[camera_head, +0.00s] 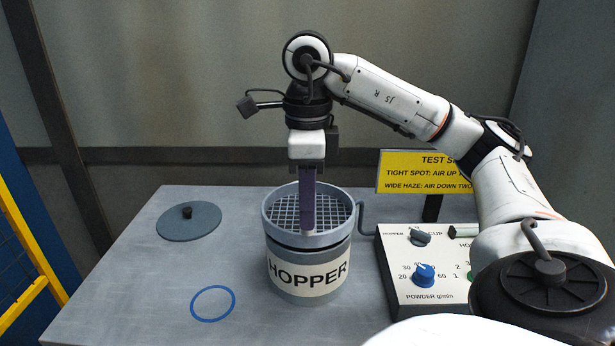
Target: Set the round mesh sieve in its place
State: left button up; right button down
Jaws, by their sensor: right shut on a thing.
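The round mesh sieve (283,208), a grey ring with a square wire grid, is at the mouth of the hopper (308,272), a grey can with a white HOPPER label. It looks about level. A dark band shows below its near rim; I cannot tell if this is a gap or how fully the sieve is seated. My right gripper (308,230) points straight down, with its long purple fingers shut on the near side of the sieve. The fingers hide part of the mesh and rim. My left gripper is not in view.
A grey round lid with a black knob (189,222) lies on the grey table (150,290) at left. A blue ring mark (212,303) is in front of it. A control box (430,270) with knobs stands close right of the hopper, with a yellow sign (415,172) behind it.

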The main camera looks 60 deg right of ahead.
jog(key=shift+f, duration=0.2)
jog(key=shift+f+b, duration=0.6)
jog(key=shift+b, duration=0.05)
jog(key=c, duration=1.2)
grip_release()
